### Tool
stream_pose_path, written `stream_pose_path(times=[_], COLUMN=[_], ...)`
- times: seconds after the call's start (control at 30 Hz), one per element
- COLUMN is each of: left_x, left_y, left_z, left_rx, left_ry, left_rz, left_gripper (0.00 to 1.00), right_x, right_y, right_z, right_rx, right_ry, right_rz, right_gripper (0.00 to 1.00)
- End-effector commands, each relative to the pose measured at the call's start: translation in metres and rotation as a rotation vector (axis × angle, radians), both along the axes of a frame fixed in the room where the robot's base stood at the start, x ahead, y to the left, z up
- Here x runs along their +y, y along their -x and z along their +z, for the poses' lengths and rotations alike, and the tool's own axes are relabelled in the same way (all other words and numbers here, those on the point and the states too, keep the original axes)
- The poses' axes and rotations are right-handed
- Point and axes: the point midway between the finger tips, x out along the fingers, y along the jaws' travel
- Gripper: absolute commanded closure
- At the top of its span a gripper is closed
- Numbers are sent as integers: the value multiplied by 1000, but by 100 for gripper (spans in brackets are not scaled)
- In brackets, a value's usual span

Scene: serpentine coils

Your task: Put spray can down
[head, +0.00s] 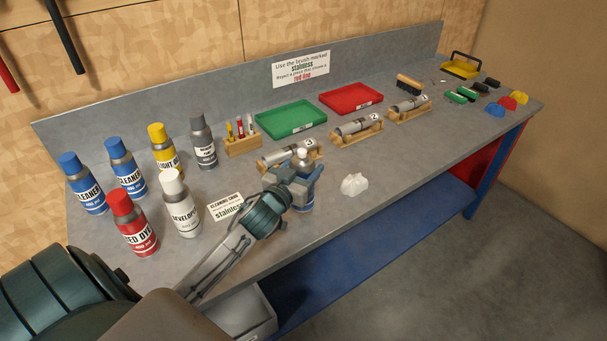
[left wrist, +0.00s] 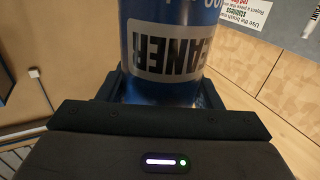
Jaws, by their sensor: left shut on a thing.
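A blue spray can labelled CLEANER (left wrist: 165,50) fills the middle of the left wrist view, between the jaws. My left gripper (head: 297,185) is shut on this can at the front middle of the grey bench (head: 400,170). The wrist hides much of the can, and I cannot tell whether its base touches the bench. My right gripper is not in view.
Several other cans stand at the left, including a white DEVELOPER can (head: 181,208) and a RED DYE can (head: 134,228). A metal cylinder on a wooden cradle (head: 290,153) is just behind the gripper. A crumpled white cloth (head: 354,184) lies to its right.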

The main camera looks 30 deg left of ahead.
Motion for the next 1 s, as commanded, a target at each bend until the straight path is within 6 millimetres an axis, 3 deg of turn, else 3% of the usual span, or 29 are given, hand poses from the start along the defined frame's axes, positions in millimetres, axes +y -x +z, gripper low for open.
stream_pose_path(times=[0.3,0.6,0.63,0.73,1.0], left_x=[0,-1,0,0,0], left_y=[0,0,0,0,0], left_z=[-33,-37,-38,-37,-36], left_rx=[0,-1,2,2,2], left_ry=[1,1,1,1,1], left_rz=[-2,-2,-1,-1,-1], left_gripper=[76,76,39,19,19], right_x=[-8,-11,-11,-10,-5], right_y=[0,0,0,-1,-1], right_z=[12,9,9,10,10], right_rx=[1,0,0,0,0], right_ry=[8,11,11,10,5], right_rz=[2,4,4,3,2], right_gripper=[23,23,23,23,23])
